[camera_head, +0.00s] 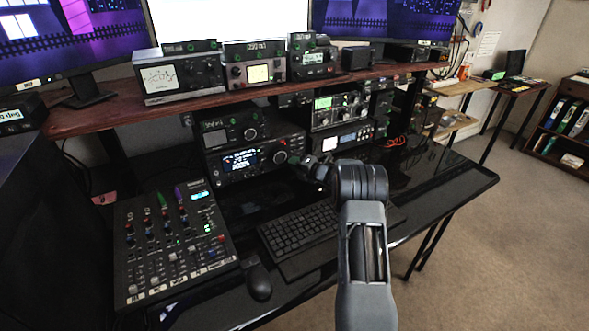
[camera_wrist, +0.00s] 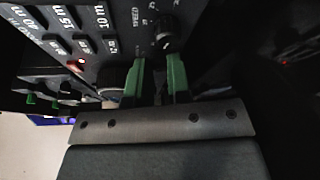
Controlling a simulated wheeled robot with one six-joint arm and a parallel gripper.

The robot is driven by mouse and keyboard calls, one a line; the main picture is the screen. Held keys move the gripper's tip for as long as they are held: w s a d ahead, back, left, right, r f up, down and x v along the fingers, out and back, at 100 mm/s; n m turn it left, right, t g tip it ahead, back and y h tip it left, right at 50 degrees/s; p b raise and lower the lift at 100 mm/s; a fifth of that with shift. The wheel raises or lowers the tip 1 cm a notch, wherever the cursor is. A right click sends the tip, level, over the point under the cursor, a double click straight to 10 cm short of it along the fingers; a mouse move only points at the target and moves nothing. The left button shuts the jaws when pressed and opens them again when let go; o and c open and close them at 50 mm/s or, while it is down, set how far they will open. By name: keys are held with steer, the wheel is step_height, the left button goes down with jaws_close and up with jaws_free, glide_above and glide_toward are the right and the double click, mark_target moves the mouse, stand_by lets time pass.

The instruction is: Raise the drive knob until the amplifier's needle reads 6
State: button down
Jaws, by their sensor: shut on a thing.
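My gripper's green fingers (camera_wrist: 157,66) are at a dark panel in the wrist view, closed about a small dark knob (camera_wrist: 165,37). The fingers partly hide the knob, and its own label cannot be read. The panel (camera_wrist: 90,12) carries band buttons such as 15 m and 10 m, a lit red lamp and the word SPEED. In the head view my gripper (camera_head: 305,168) is small and dark, near the front of the stacked radio units. A silver box with a white needle meter (camera_head: 160,78) stands on the shelf at left. Its needle reading is too small to tell.
A larger round knob (camera_wrist: 113,77) sits left of my fingers. On the desk are a mixer (camera_head: 170,245), a keyboard (camera_head: 300,232) and a mouse (camera_head: 257,281). A wooden shelf (camera_head: 100,118) overhangs the radios. The desk's right end is clear.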

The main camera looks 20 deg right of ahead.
stand_by(0.3)
steer(key=c, duration=1.1)
jaws_free()
steer(key=shift+s+d, duration=0.1)
steer(key=shift+v, duration=3.65)
